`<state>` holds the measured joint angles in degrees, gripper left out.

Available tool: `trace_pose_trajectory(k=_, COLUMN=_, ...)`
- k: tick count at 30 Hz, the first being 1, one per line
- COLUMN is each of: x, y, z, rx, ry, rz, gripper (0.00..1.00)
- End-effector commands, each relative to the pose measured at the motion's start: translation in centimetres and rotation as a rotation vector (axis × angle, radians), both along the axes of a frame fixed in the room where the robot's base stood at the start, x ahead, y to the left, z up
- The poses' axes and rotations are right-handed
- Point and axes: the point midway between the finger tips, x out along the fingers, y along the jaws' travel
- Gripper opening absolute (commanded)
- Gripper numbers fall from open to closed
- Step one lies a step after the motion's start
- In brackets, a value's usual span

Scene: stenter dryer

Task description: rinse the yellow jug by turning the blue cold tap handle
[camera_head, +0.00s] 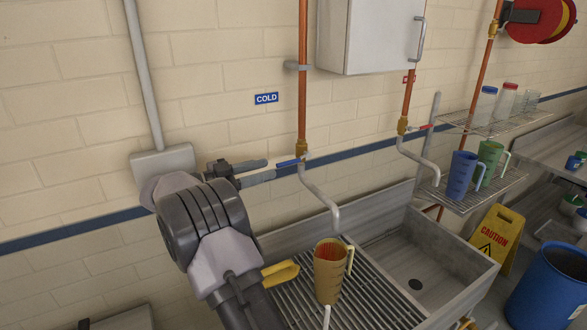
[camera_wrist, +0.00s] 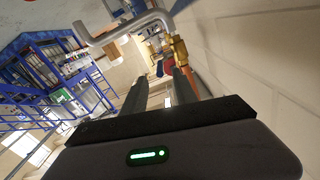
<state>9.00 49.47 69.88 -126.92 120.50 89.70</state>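The yellow jug (camera_head: 328,275) stands upright on a slatted rack, its open top just below the end of the cold tap's spout (camera_head: 322,198). No water shows from the spout. The blue cold tap handle (camera_head: 288,163) points left from the brass valve (camera_head: 302,150), under the COLD sign (camera_head: 266,98). My gripper (camera_head: 272,169) is open, its fingertips close to the handle's left end; I cannot tell if they touch it. In the wrist view, a gap shows between the fingers (camera_wrist: 160,85), with the brass valve (camera_wrist: 177,48) just beyond.
A second tap with a red handle (camera_head: 425,127) is to the right, over the sink basin (camera_head: 425,260). A yellow object (camera_head: 280,273) lies left of the jug, partly hidden by my arm. A wire shelf (camera_head: 478,190) holds blue and green jugs. A wall cabinet (camera_head: 370,35) hangs above.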

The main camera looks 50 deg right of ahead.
Motion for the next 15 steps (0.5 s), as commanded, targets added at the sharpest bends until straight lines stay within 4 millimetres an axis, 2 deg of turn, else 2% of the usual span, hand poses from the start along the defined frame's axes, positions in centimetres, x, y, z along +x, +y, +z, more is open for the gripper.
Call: trace_pose_trajectory(k=15, x=-1.6, y=-4.9, z=-0.3, rx=-0.001, ry=-0.001, rz=-0.001, gripper=0.35)
